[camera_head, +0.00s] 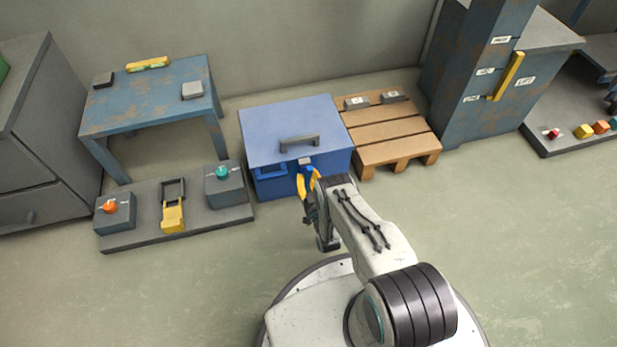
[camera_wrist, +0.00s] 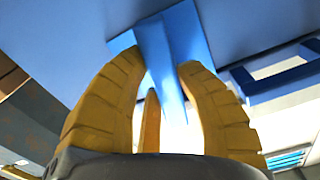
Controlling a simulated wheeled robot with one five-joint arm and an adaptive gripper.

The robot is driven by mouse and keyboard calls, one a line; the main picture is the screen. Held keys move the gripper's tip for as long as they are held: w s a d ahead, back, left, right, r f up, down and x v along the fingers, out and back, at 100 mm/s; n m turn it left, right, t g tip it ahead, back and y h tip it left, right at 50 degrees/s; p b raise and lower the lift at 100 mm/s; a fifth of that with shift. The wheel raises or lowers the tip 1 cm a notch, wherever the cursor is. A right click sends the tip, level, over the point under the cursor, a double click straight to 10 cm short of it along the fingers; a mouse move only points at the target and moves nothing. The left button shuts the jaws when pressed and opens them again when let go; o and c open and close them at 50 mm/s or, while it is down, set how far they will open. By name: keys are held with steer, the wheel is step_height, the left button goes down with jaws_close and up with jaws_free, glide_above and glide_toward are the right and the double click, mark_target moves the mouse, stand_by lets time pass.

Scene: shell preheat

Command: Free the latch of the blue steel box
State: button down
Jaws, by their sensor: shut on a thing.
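The blue steel box (camera_head: 290,115) stands on the floor at the middle, its lid down. A grey handle (camera_head: 300,141) is on the lid, with a small grey piece (camera_head: 305,161) at the lid's front edge. My gripper (camera_head: 308,182) is at the box's front face, just below that piece. In the wrist view, its yellow fingers (camera_wrist: 158,64) are shut around a narrow blue latch piece (camera_wrist: 175,35) that sticks out from the blue face. The fingers hide part of the latch.
A blue bracket (camera_head: 271,172) sits on the box front, left of my gripper. A wooden pallet (camera_head: 388,134) is close on the right. A grey board (camera_head: 150,238) with switch boxes lies left, before a blue table (camera_head: 150,95). The front floor is clear.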

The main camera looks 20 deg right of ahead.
steer(key=m, duration=0.4)
steer(key=shift+a+p, duration=0.15)
steer(key=shift+p, duration=0.15)
steer(key=m, duration=0.3)
steer(key=shift+w+a+f+m, duration=0.1)
steer(key=shift+m, duration=0.2)
steer(key=m, duration=0.4)
steer(key=shift+a+m, duration=0.1)
steer(key=shift+m, duration=2)
steer(key=c, duration=0.8)
jaws_free()
steer(key=shift+f, duration=0.1)
steer(key=shift+c, duration=0.2)
steer(key=shift+n, duration=0.4)
